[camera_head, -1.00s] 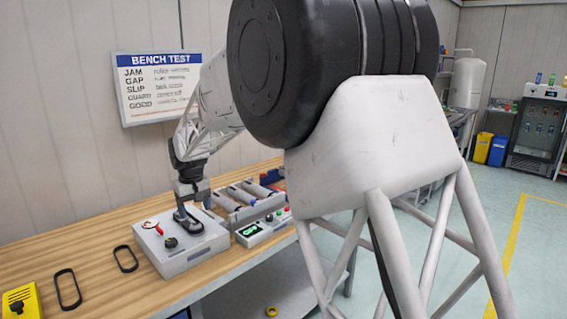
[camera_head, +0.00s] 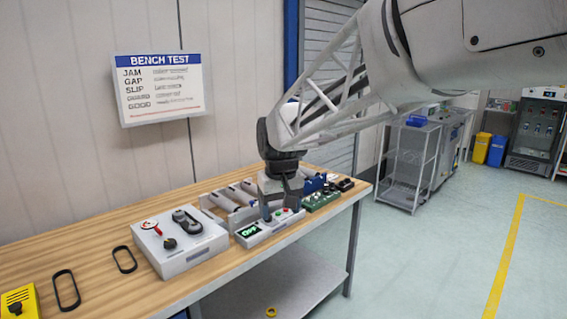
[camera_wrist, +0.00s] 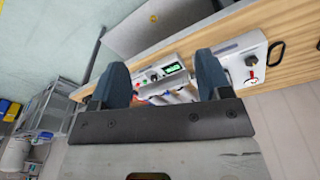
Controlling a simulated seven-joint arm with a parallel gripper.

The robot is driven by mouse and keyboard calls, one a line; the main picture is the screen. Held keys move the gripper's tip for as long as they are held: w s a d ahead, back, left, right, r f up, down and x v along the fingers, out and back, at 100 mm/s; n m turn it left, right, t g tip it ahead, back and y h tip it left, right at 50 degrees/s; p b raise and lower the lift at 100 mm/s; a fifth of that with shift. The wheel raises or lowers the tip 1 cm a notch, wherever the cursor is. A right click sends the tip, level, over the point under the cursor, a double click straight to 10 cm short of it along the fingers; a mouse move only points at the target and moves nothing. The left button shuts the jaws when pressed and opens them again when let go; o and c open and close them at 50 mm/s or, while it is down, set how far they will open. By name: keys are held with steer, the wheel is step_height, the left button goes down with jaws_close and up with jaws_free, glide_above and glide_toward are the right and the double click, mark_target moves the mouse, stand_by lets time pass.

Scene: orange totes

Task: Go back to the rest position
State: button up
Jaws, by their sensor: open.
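My gripper (camera_head: 281,215) is over the bench, close to the small control box (camera_head: 262,231) with a green display. In the wrist view my gripper (camera_wrist: 160,82) has its two dark fingers apart with nothing between them; the control box (camera_wrist: 163,76) shows beyond, past the fingertips. The grey box (camera_head: 184,256) with a black knob, a red-and-white round part and a dark oval piece on top stands to the left of my gripper. Whether the gripper touches the control box cannot be told.
The wooden bench (camera_head: 95,247) also holds two black belts (camera_head: 66,290) and a yellow box (camera_head: 20,302). A roller rack (camera_head: 232,196) stands behind the control box, a green board (camera_head: 321,199) to its right.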

steer(key=s+d+f+m, duration=0.1)
steer(key=s+d+f, duration=0.1)
steer(key=s+d, duration=0.4)
steer(key=s+d+f+m, duration=0.2)
steer(key=s+d, duration=0.5)
steer(key=s, duration=0.7)
steer(key=s+d+f+m+t, duration=0.1)
steer(key=s+d, duration=0.5)
steer(key=s, duration=0.4)
steer(key=shift+d+f+m+h, duration=0.2)
steer(key=shift+f+m+h, duration=0.1)
steer(key=shift+f, duration=0.1)
stand_by(1.3)
